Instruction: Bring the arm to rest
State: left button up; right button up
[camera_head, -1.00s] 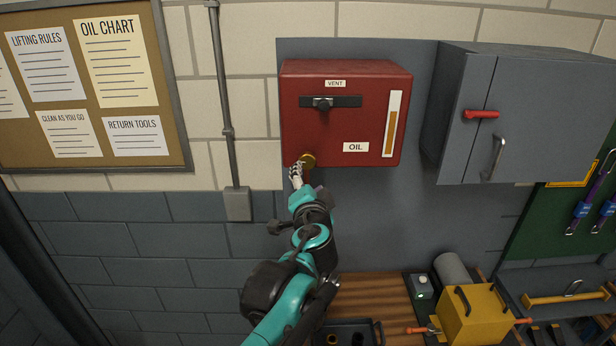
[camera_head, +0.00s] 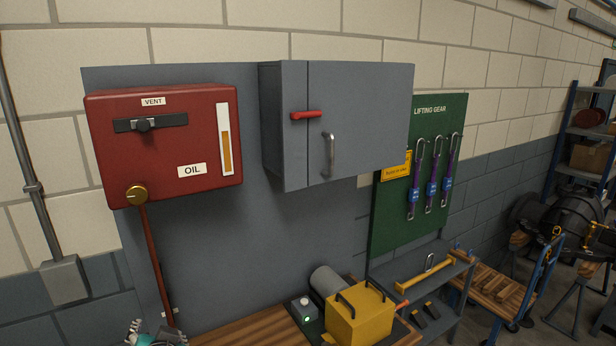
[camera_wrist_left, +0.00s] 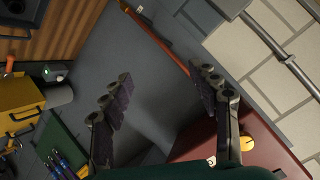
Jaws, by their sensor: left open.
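My left gripper (camera_head: 150,336) shows only in part at the bottom edge of the head view, below the red oil box (camera_head: 205,140). In the left wrist view my left gripper (camera_wrist_left: 158,80) has its two fingers spread wide, with nothing between them. The oil box has a brass knob (camera_head: 136,195) at its lower left, which also shows in the wrist view (camera_wrist_left: 246,142). The gripper is apart from the knob. Most of my left arm is out of the head view. My right gripper is not in view.
A dark red pipe (camera_head: 156,265) runs down from the knob near the gripper. A grey cabinet (camera_head: 360,110) hangs to the right. Below are a wooden bench top (camera_head: 250,330), a yellow box (camera_head: 358,315) and a shelf trolley (camera_head: 495,285).

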pick_arm(q)
jog(key=s+d+f+g+h+b, duration=0.1)
jog(key=s+d+f+h+b, duration=0.1)
jog(key=f, duration=0.8)
jog(key=s+d+f+g+h+b, duration=0.1)
jog(key=s+d+f+h+b, duration=0.1)
jog(key=s+d+f+b, duration=0.3)
jog(key=s+d+f+g+h+b, duration=0.1)
jog(key=s+d+f+b, duration=0.3)
jog(key=f+b, duration=0.4)
notch_tip(320, 180, down, 8)
jog(key=shift+d+r+n+g+h, duration=0.15)
jog(key=shift+d+n+g+h, duration=0.2)
jog(key=shift+d+h, duration=0.5)
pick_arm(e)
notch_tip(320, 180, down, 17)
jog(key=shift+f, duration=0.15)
